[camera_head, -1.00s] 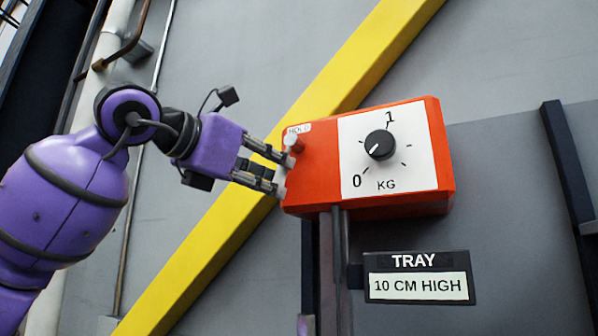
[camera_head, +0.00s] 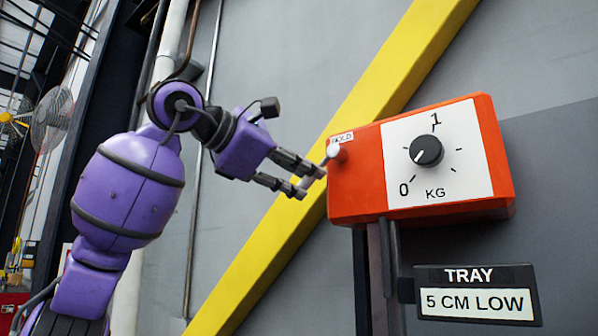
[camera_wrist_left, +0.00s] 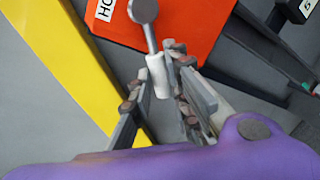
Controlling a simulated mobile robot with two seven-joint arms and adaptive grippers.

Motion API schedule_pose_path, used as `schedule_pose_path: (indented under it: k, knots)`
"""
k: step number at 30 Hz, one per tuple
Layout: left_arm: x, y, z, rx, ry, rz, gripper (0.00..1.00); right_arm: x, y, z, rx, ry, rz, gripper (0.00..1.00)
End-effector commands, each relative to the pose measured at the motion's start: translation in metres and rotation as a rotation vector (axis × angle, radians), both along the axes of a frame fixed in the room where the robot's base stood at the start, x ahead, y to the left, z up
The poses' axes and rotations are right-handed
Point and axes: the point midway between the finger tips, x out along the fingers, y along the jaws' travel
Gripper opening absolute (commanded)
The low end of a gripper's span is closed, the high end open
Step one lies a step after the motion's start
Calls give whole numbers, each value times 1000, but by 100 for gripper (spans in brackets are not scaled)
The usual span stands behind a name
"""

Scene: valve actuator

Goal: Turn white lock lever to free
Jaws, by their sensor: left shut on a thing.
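The lock lever has a grey round hub on the left of the orange box (camera_head: 350,192), below a "HOLD" label (camera_head: 341,137). Its white grip (camera_wrist_left: 157,75) points down and slightly right from the hub (camera_wrist_left: 143,10) in the left wrist view. In the head view the lever (camera_head: 328,158) slants down and left from the hub, off the box's left edge. My left gripper (camera_head: 309,181) is shut on the white grip, with one finger on each side in the left wrist view (camera_wrist_left: 156,70). The fingers partly hide the grip in the head view. My right gripper is not in view.
A black knob (camera_head: 426,151) sits on the box's white dial, marked 0 to 1 KG. Below it a sign (camera_head: 477,293) reads "TRAY 5 CM LOW". A yellow diagonal beam (camera_head: 350,130) runs behind the box. A fan (camera_head: 52,121) stands far left.

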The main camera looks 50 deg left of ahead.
Motion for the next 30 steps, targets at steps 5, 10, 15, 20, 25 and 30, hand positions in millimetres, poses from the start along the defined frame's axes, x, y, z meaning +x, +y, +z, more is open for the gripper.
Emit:
schedule_pose_path:
  k: [5, 10, 15, 20, 25, 30]
  knots:
    - [0, 1, 2, 19, 2, 0, 0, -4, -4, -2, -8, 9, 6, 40]
    - [0, 1, 2, 20, 2, 0, 0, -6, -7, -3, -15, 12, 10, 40]
    - [0, 1, 2, 19, 2, 0, 0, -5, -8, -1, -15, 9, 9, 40]
    - [0, 1, 2, 19, 2, 0, 35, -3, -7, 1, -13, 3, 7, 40]
    - [0, 1, 1, 18, 2, 1, 35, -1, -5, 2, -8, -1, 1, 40]
    - [-2, 0, 2, 18, 2, 0, 35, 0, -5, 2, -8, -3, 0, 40]
